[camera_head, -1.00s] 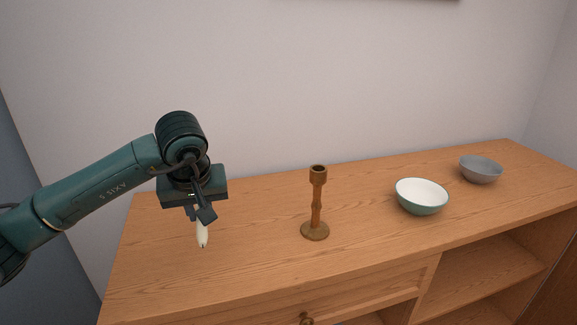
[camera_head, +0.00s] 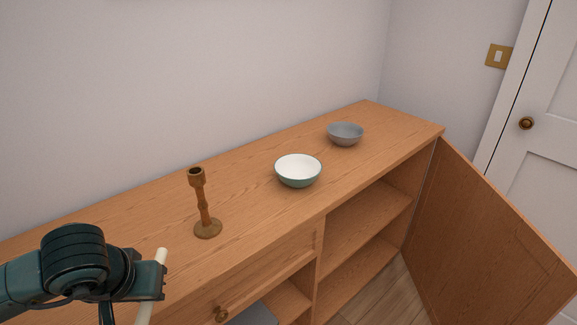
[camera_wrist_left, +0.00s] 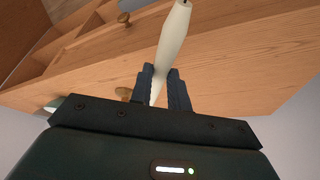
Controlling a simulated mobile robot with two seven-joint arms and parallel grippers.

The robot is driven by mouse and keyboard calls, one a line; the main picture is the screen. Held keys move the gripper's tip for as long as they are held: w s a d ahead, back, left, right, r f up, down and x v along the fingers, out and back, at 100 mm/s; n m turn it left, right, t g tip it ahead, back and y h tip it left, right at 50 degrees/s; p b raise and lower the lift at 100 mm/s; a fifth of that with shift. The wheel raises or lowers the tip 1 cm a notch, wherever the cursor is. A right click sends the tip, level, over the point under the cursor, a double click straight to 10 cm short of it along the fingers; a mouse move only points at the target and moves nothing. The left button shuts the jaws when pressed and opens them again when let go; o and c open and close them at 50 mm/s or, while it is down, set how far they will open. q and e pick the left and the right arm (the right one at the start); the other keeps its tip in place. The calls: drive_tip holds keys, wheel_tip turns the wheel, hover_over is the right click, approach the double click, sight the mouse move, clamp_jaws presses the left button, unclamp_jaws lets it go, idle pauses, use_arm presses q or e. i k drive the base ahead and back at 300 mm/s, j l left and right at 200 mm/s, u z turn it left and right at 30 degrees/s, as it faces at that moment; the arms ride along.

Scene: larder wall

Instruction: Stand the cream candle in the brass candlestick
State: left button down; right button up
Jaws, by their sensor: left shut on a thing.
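The brass candlestick (camera_head: 204,206) stands upright on the wooden sideboard top, and its cup at the top looks empty. My left gripper (camera_wrist_left: 160,84) is shut on the cream candle (camera_wrist_left: 174,38), which sticks out beyond the fingertips in the left wrist view. In the head view the candle (camera_head: 161,257) shows beside my left gripper at the lower left, in front of and below the candlestick, apart from it. Part of the candle is hidden by the gripper and the frame edge. My right gripper is in neither view.
A white-lined green bowl (camera_head: 298,171) and a grey bowl (camera_head: 345,133) stand on the sideboard (camera_head: 250,217) right of the candlestick. A cupboard door (camera_head: 480,235) hangs open at the right. A drawer knob (camera_head: 221,314) juts from the front.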

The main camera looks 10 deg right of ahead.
sight(208, 226)
drive_tip(key=i+z, duration=0.1)
drive_tip(key=z, duration=1.05)
drive_tip(key=i+j, duration=0.1)
drive_tip(key=j, duration=0.25)
drive_tip(key=i+j, duration=0.1)
drive_tip(key=j, duration=0.2)
drive_tip(key=z, duration=0.05)
